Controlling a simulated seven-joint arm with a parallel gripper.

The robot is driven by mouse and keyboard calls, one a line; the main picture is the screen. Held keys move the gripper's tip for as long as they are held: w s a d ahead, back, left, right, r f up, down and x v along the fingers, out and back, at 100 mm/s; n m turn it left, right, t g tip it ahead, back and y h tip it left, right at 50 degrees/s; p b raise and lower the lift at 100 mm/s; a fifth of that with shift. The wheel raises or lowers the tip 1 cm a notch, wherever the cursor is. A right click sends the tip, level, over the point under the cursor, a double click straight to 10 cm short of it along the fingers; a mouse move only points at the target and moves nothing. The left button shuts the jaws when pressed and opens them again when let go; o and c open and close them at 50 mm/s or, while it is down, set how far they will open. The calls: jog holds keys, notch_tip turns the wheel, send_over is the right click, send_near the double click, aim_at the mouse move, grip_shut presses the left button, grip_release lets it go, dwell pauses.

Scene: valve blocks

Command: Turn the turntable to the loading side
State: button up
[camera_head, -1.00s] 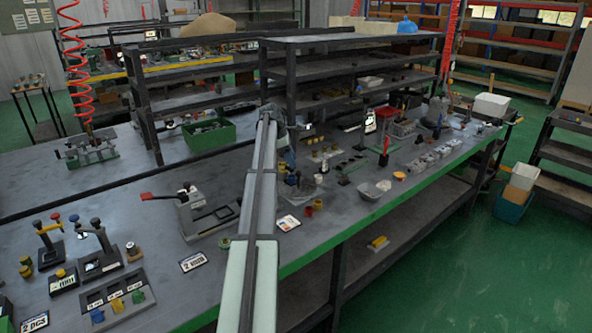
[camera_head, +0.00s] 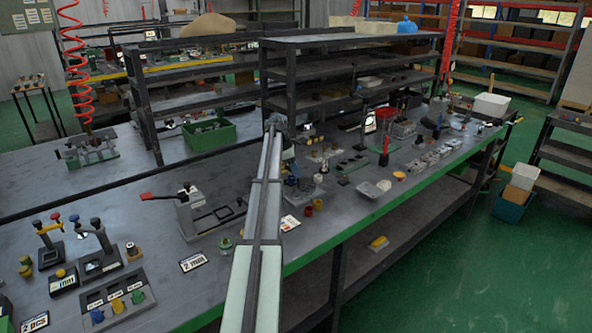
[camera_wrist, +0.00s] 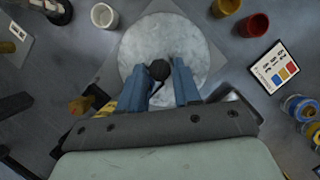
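In the wrist view, a round pale grey disc (camera_wrist: 190,40), which looks like the turntable, lies on a square grey plate. A black knob (camera_wrist: 159,70) stands up near the disc's middle. My gripper (camera_wrist: 161,72) has two blue fingers over the disc, one on each side of the knob. The fingers are apart, and I see no clear grip on the knob. Whether a finger touches it I cannot tell.
A white cup (camera_wrist: 104,15) stands left of the disc. A yellow cup (camera_wrist: 226,7), a red cup (camera_wrist: 253,25) and a label card (camera_wrist: 277,68) lie to the right. In the head view, a toggle clamp (camera_head: 190,210) stands left of my arm, and dark shelves (camera_head: 350,70) rise behind.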

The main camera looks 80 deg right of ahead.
grip_shut()
jog(key=shift+d+m, duration=0.1)
jog(key=shift+m, duration=0.4)
jog(key=shift+d+m+t+y, duration=0.15)
jog(key=shift+m+y, duration=0.4)
jog(key=shift+m, duration=0.65)
jog(key=shift+d+m+t+y, duration=0.15)
jog(key=shift+m+y, duration=0.4)
jog(key=shift+m, duration=0.65)
jog(key=shift+s+m+t+y, duration=0.1)
jog(key=shift+m+t+y, duration=0.35)
jog(key=shift+m, duration=1.25)
jog(key=shift+m+y, duration=0.35)
jog(key=shift+m, duration=0.25)
jog(key=shift+o, duration=1.9)
grip_release()
